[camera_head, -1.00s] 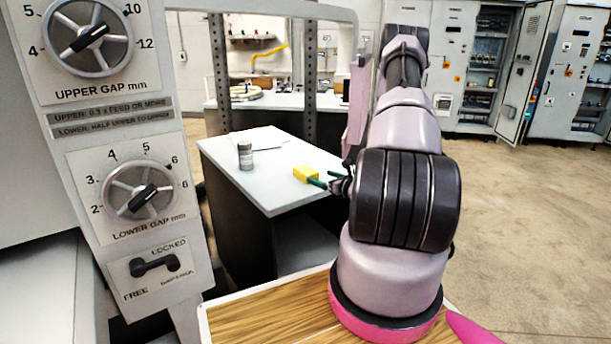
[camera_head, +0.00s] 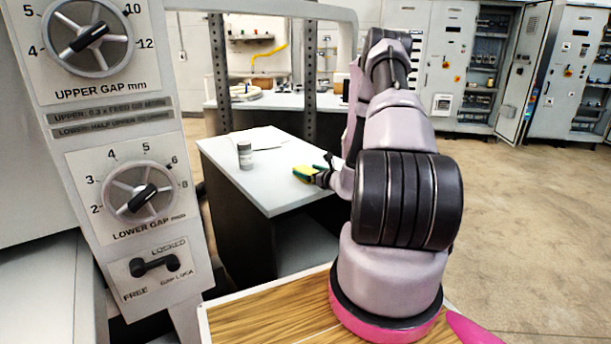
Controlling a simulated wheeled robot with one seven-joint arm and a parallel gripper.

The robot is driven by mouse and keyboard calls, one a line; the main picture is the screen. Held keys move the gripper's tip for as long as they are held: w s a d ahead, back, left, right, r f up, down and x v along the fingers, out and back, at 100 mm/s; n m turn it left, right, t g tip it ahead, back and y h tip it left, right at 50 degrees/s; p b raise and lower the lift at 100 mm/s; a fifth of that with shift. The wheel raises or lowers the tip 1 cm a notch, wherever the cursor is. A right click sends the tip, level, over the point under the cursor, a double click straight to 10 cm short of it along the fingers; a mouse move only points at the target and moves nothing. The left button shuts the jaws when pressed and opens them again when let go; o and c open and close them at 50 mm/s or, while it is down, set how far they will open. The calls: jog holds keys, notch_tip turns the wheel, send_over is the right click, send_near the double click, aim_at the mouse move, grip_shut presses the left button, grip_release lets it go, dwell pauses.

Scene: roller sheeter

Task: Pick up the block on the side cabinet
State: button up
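A small yellow block (camera_head: 302,172) lies on the light top of the side cabinet (camera_head: 262,192), near its right part. My gripper (camera_head: 314,170) reaches in from the right, with its green fingers at the block. One finger runs along the block's near side and the other shows apart from it, behind and to the right. The fingers look open. Part of the block is hidden by the gripper, and I cannot tell whether either finger touches it.
A grey canister (camera_head: 245,155) stands left of the block on the cabinet, with white paper (camera_head: 258,137) behind it. A control panel (camera_head: 120,130) with two dials and a lever fills the left. Open floor (camera_head: 530,230) lies to the right.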

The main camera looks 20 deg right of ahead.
grip_shut()
jog(key=shift+r, duration=0.1)
